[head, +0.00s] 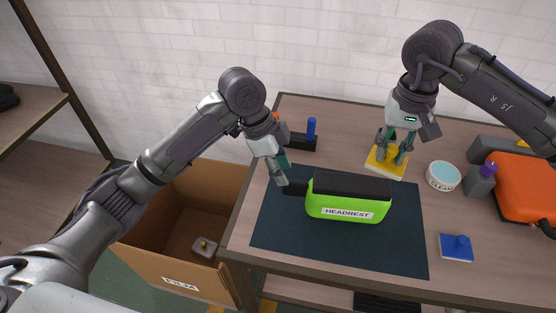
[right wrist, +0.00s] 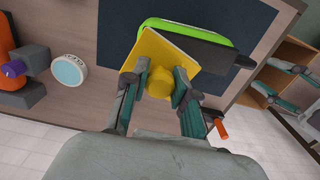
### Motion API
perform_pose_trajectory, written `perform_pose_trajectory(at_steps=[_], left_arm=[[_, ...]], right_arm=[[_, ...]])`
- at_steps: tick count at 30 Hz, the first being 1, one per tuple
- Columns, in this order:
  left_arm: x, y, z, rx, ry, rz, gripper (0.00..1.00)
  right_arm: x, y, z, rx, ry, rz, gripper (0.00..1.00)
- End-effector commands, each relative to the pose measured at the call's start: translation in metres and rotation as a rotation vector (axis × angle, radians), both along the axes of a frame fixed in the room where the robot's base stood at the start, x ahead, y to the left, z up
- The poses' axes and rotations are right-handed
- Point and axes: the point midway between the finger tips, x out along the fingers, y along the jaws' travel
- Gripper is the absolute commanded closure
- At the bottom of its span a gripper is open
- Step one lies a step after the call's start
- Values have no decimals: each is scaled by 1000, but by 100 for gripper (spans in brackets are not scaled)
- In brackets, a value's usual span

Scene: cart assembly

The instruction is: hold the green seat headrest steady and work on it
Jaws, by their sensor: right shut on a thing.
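The green seat headrest (head: 346,206), with a black top and a HEADREST label, rests on a dark mat (head: 290,233). A black stub (head: 295,188) sticks out at its left end. My left gripper (head: 282,172) is beside that stub, its fingers apart; whether they touch it I cannot tell. My right gripper (head: 393,147) is shut on the knob of a yellow square pad (head: 379,163), behind and right of the headrest. In the right wrist view the pad (right wrist: 166,52) hides part of the headrest (right wrist: 188,27).
A round tub (head: 443,176), a grey bottle with a purple cap (head: 480,180) and an orange thing (head: 525,187) stand at the right. A blue knobbed block (head: 456,248) lies front right. A dark block with a blue peg (head: 310,132) is at the back left. A cardboard box (head: 160,257) stands below left.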

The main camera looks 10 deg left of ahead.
Motion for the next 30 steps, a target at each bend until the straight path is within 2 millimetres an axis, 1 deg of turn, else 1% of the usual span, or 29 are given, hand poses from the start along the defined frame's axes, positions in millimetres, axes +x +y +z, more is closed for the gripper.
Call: perform_pose_trajectory(at_steps=[1,3,9,12,17,18,20,24,25,27,28,30], left_arm=[[0,-3,-8,0,2,0,60],[0,-6,-17,0,4,2,60],[1,-14,-40,0,1,3,60],[2,-17,-48,-1,0,2,60],[2,-19,-54,0,0,3,60],[2,-19,-54,0,-1,4,64],[2,-19,-54,-1,-1,4,74],[2,-19,-54,-1,-1,4,97],[2,-19,-54,-1,-1,4,100],[2,-19,-54,-1,-1,4,100],[2,-19,-54,-1,-2,4,82],[2,-19,-54,-1,-2,4,94]], right_arm=[[0,0,0,0,0,0,100],[0,0,0,0,0,0,100],[0,0,0,0,0,0,100],[0,0,0,0,0,0,100],[0,0,0,0,0,0,100],[0,0,0,0,0,0,100],[0,0,0,0,0,0,100],[0,0,0,0,0,0,100],[0,0,0,0,0,0,100],[0,0,0,0,0,0,100],[0,0,0,0,0,0,100],[0,0,0,0,0,0,100]])
